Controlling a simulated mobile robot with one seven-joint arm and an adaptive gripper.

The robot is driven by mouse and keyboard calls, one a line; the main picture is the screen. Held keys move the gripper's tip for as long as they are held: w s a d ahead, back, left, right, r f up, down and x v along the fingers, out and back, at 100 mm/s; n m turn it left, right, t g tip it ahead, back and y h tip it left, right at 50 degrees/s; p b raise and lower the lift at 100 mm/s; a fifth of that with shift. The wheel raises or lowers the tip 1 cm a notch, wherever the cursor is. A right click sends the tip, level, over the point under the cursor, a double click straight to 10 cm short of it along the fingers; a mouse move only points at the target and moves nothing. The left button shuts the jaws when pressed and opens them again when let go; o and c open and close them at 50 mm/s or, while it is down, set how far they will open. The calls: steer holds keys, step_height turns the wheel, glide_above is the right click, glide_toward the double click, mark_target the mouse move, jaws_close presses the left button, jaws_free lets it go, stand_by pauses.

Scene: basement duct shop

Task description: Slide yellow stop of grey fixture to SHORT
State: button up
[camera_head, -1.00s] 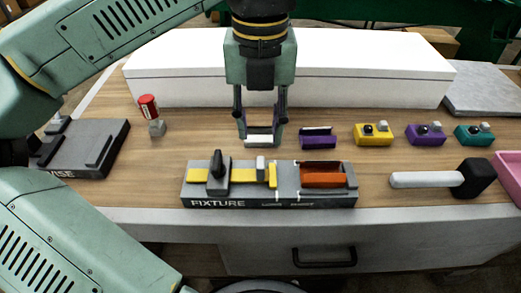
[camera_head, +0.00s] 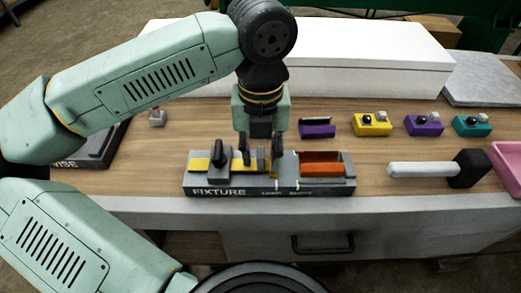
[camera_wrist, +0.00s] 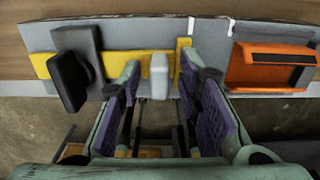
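The grey fixture (camera_head: 230,191) lies near the table's front edge, with faint LONG and SHORT labels on its front, LONG left of SHORT. Its yellow stop (camera_wrist: 140,60) is a flat bar with an upright end plate, near the left of two white marks, on the LONG side. A light grey knob (camera_wrist: 160,76) stands on the bar. My gripper (camera_head: 261,160) is down at the fixture, its purple-padded fingers on either side of the knob. In the wrist view, my gripper (camera_wrist: 160,85) shows gaps beside the knob; the fingers are apart.
A black clamp lever (camera_wrist: 70,80) stands left of the knob. An orange block (camera_head: 322,170) sits in the fixture's right part. Purple, yellow and teal blocks (camera_head: 371,124) stand behind to the right, and a black-headed mallet (camera_head: 425,170) lies right.

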jaws_close()
stand_by(0.6)
